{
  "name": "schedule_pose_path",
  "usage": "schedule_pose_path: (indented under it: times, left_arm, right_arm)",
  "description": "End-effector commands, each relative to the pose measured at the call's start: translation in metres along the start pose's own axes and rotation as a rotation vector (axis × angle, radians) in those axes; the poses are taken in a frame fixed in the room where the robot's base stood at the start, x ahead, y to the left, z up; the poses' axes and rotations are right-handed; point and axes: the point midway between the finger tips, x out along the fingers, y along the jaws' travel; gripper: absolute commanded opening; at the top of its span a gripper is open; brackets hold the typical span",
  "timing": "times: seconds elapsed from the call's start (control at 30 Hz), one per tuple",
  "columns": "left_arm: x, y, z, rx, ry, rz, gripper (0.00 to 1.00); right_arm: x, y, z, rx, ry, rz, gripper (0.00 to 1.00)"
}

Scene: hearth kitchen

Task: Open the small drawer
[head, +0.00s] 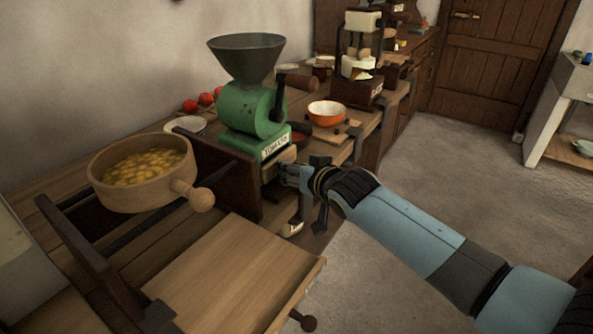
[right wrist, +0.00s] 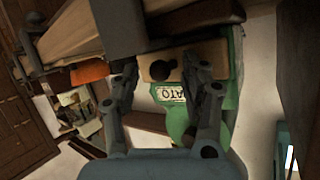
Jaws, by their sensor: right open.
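The small drawer (head: 283,160) is a pale wooden box front low in the base of the green mill (head: 250,112), beside its paper label. In the right wrist view the drawer front (right wrist: 188,60) faces me, with a dark round knob (right wrist: 161,71). My right gripper (head: 287,176) is at the drawer front. In the right wrist view its open fingers (right wrist: 163,75) stand on either side of the knob, with a gap around it. I cannot tell whether the drawer is fully closed. My left gripper does not show.
A wooden pot (head: 120,195) of yellow pieces stands left of the mill. A pale wooden board with a dark knob (head: 235,275) lies in front. Open floor (head: 460,150) lies to the right.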

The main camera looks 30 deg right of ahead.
Motion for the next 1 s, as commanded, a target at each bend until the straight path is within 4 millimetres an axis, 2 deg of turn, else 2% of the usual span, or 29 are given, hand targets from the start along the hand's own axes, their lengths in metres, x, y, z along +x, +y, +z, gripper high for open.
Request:
schedule_pose_path:
  times: [0.23, 0.5, 0.6, 1.0]
  left_arm:
    - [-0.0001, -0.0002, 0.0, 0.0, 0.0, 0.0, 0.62]
    - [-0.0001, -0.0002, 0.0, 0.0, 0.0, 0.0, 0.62]
    - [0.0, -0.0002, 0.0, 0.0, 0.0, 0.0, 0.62]
    - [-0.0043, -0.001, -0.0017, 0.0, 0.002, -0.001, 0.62]
  right_arm:
    - [0.0007, -0.0001, 0.0001, 0.0, 0.0, 0.0, 0.45]
    - [0.0005, 0.0, 0.0001, -0.001, 0.0, 0.0, 0.1]
    - [0.0005, 0.0, 0.0002, -0.001, 0.0, 0.0, 0.0]
    - [-0.0039, 0.0026, 0.0007, -0.002, -0.002, 0.001, 0.0]
